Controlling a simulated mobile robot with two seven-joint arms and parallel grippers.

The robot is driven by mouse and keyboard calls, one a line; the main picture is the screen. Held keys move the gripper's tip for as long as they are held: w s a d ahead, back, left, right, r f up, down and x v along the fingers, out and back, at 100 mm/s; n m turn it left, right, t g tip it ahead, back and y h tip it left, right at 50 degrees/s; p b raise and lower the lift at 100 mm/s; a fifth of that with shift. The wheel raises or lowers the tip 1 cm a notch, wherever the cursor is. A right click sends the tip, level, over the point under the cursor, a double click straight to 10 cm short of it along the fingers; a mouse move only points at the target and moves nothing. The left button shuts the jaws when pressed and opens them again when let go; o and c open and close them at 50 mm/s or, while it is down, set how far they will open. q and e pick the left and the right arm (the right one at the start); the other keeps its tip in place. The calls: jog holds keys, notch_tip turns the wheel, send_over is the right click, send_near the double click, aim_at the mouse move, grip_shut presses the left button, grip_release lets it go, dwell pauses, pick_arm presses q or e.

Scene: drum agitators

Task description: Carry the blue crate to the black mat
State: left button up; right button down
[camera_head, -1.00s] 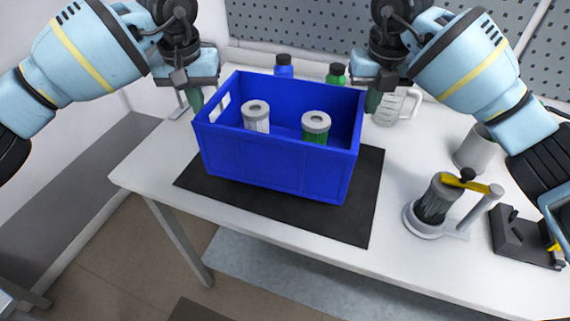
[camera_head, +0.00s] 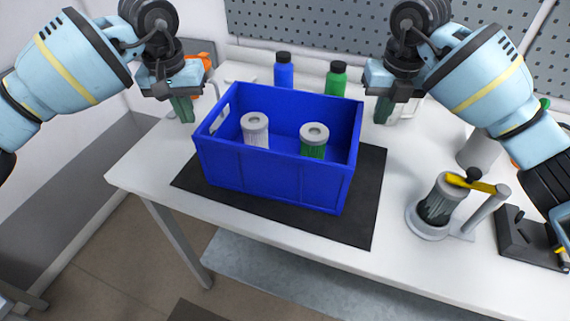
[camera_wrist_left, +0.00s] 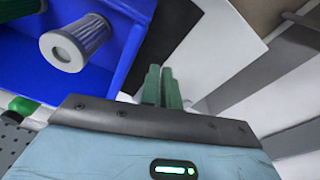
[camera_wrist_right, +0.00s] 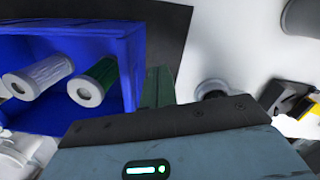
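The blue crate (camera_head: 265,176) rests upright on the black mat (camera_head: 362,195), its base within the mat's visible edges. It holds a white-sided canister (camera_head: 255,130) and a green one (camera_head: 313,141), both with grey lids. My left gripper (camera_head: 184,110) hangs just left of the crate, apart from its wall, its green fingers close together and empty. My right gripper (camera_head: 383,110) hangs just right of the crate, also apart from it, fingers together and empty. The crate shows at upper left in the left wrist view (camera_wrist_left: 120,45) and the right wrist view (camera_wrist_right: 100,30).
A blue bottle (camera_head: 284,73) and a green bottle (camera_head: 336,79) stand behind the crate. To the right are a stand with a dark canister and yellow lever (camera_head: 440,203), a grey cup (camera_head: 478,152) and a black device (camera_head: 528,240). The white table (camera_head: 150,165) is clear at left.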

pick_arm(q)
jog(key=o, duration=0.3)
pick_arm(e)
jog(key=c, duration=2.1)
grip_release()
pick_arm(q)
jog(key=shift+a, duration=0.1)
pick_arm(e)
jog(key=o, duration=0.4)
jog(key=shift+d, duration=0.1)
pick_arm(q)
jog(key=r, duration=0.8)
jog(key=s+r, duration=0.1)
jog(key=r, duration=0.2)
jog(key=shift+a+r, duration=0.1)
jog(key=shift+r, duration=0.3)
pick_arm(e)
jog(key=r, duration=0.8)
jog(key=s+r, duration=0.1)
jog(key=r, duration=0.3)
jog(key=shift+d, duration=0.2)
pick_arm(q)
jog(key=shift+s, duration=0.1)
pick_arm(e)
jog(key=shift+f, duration=0.1)
